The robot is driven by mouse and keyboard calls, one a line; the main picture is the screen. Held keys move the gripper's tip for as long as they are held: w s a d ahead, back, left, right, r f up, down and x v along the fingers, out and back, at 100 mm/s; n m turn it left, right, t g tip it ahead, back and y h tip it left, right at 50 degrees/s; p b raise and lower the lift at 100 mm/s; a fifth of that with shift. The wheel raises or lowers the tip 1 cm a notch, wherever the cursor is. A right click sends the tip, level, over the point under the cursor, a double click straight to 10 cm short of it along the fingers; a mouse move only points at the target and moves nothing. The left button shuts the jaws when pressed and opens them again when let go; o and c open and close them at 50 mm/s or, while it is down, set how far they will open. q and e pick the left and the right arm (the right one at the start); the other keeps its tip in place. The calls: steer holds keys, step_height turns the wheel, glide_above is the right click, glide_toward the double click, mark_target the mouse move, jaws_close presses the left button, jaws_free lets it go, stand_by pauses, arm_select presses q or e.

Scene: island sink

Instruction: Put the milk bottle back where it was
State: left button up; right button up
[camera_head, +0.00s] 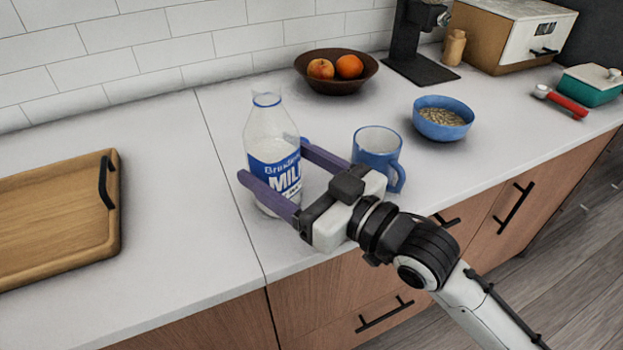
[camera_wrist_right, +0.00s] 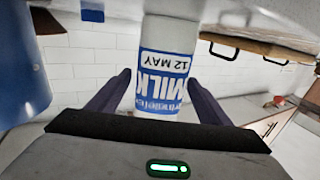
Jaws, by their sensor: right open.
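The milk bottle (camera_head: 268,130), clear and white with a blue MILK label, stands upright on the white counter near its front edge. In the right wrist view the bottle (camera_wrist_right: 166,65) shows upside down between the fingers. My right gripper (camera_head: 273,164) is open, with one finger on each side of the bottle's label. The wrist view shows gaps between the fingers (camera_wrist_right: 158,85) and the bottle. My left gripper is not in view.
A blue mug (camera_head: 376,147) stands close right of the bottle, beside my gripper. A blue cereal bowl (camera_head: 442,122) and a dark fruit bowl (camera_head: 335,82) are farther right and back. A wooden tray (camera_head: 112,220) lies at left. Counter between tray and bottle is clear.

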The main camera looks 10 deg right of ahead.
steer(key=v, duration=1)
steer(key=shift+w+p, duration=0.1)
steer(key=shift+p, duration=0.2)
steer(key=shift+s+d, duration=0.3)
steer(key=shift+s, duration=0.1)
